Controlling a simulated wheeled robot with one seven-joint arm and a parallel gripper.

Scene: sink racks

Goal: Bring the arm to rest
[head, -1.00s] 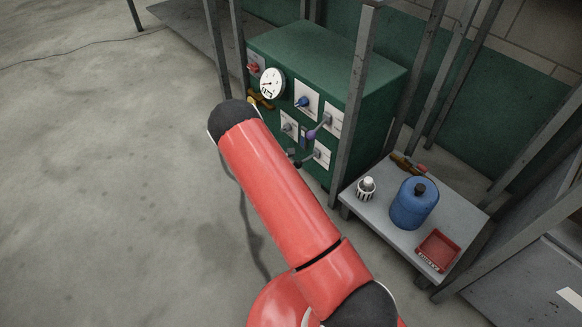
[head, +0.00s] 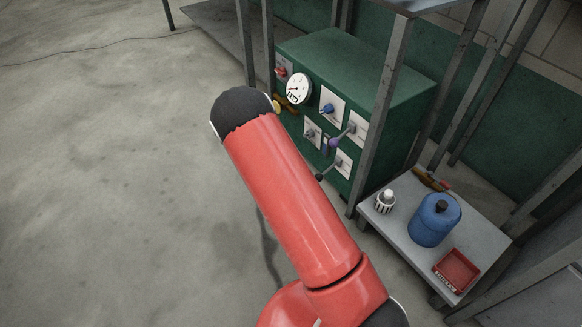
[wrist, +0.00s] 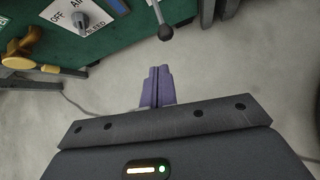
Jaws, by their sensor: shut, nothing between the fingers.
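My gripper (wrist: 158,86) shows in the wrist view with its two purple fingers together and nothing between them. It hangs over bare grey floor, below a lever with a dark round knob (wrist: 165,32). I see a gap in the picture between the fingertips and that knob. In the head view my red arm reaches up and left in front of the green cabinet (head: 355,65). The gripper is largely hidden behind the arm there, and I cannot clearly make it out.
The cabinet front carries a gauge (head: 299,88), a blue knob (head: 327,109) and several levers. Grey rack posts (head: 385,110) stand close by. A low shelf (head: 405,240) at right holds a blue canister (head: 434,220) and a red tray (head: 457,270). The floor at left is clear.

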